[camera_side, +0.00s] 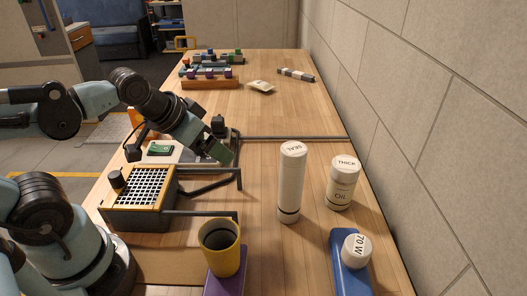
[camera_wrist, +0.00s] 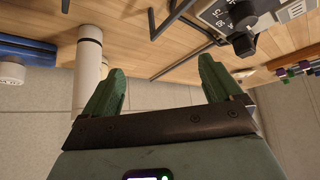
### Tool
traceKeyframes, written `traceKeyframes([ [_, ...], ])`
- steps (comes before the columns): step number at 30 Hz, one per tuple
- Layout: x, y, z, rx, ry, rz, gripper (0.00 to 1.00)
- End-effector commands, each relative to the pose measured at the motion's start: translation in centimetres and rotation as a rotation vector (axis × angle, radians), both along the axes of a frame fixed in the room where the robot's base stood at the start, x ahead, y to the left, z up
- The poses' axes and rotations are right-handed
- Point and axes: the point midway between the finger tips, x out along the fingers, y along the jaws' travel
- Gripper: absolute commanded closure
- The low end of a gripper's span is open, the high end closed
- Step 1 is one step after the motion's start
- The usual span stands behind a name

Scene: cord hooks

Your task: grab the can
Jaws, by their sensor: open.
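Nothing in view is plainly marked as a can. A tall white cylinder (camera_side: 290,185) with a lid reading SEAL stands upright on the table. A shorter white container (camera_side: 341,185) marked THICK and OIL stands to its right. A white-lidded container (camera_side: 356,250) marked 70 W is on a blue block at the front right. My gripper (camera_side: 222,153) is left of and behind the tall cylinder, apart from it. In the wrist view my gripper (camera_wrist: 160,72) has its green fingers spread and empty, with a white cylinder (camera_wrist: 88,70) beyond the left finger.
A yellow cup (camera_side: 221,248) stands on a purple block at the front. A grated box (camera_side: 140,195) and dark bars (camera_side: 290,138) lie near my arm. Blocks and a rack (camera_side: 210,82) are at the back. A wall runs along the right.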

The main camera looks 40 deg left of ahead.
Motion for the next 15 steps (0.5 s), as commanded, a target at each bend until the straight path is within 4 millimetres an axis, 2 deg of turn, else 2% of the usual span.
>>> traceKeyframes([
  [10,0.0,0.0,0.3,0.0,0.0,0.0,0.06],
  [15,0.0,0.0,2.3,0.0,0.0,0.0,0.06],
])
